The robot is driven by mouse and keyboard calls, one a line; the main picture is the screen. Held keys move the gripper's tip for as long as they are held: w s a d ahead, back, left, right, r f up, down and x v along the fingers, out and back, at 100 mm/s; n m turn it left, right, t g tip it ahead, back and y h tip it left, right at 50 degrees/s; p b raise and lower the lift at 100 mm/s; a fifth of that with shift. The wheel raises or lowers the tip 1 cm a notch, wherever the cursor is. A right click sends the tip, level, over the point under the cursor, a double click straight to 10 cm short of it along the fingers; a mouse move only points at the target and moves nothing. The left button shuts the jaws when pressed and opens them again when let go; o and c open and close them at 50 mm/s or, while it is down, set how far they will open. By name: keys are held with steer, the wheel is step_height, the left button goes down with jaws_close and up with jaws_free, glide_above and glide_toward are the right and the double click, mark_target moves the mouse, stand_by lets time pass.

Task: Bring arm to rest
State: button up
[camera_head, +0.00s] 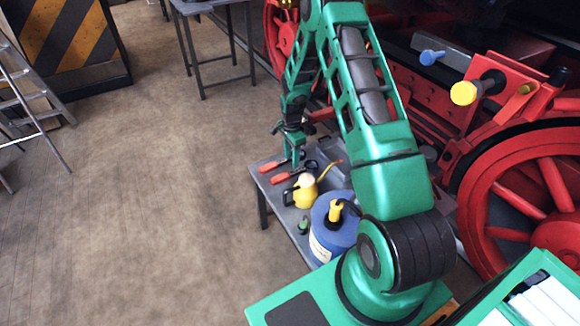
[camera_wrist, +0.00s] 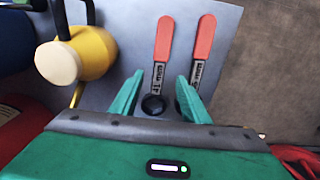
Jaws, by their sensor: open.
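My gripper (camera_head: 291,152) hangs at the end of my green arm, above the far end of a small grey table (camera_head: 262,185). In the wrist view my gripper (camera_wrist: 158,95) is open, with its two green fingers apart. Two red-handled wrenches (camera_head: 281,178) lie on the table below it, and they also show in the wrist view (camera_wrist: 165,40). Their lower ends lie behind the fingers and a dark round thing (camera_wrist: 153,105) in that view. Nothing shows held between the fingers. I cannot tell the exact height of the fingers over the table.
A yellow oil can (camera_head: 306,192) and a blue container (camera_head: 322,243) with a yellow top stand on the table. A red-wheeled locomotive (camera_head: 520,190) stands on the right. A ladder (camera_head: 30,105) and a striped block (camera_head: 65,45) are at the left. The floor between is clear.

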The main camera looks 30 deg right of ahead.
steer(key=s+d+r+n, duration=0.1)
steer(key=s+r+n, duration=0.1)
steer(key=s+r, duration=0.55)
steer(key=s+d+r+n+h, duration=0.15)
steer(key=s+r, duration=0.25)
steer(key=r, duration=0.7)
steer(key=s+d+r+n, duration=0.1)
steer(key=s+r+n, duration=0.1)
steer(key=s+r, duration=0.6)
steer(key=s+a+r+n, duration=0.1)
steer(key=s+r+n, duration=0.1)
steer(key=s, duration=0.5)
steer(key=s+a+r+n+y, duration=0.1)
steer(key=s+a+r+n, duration=0.1)
steer(key=s+r, duration=0.2)
steer(key=s+a+r+n, duration=0.2)
steer(key=s+r, duration=0.1)
steer(key=s, duration=0.8)
steer(key=shift+r+y, duration=0.3)
steer(key=shift+y, duration=0.05)
steer(key=shift+s, duration=0.1)
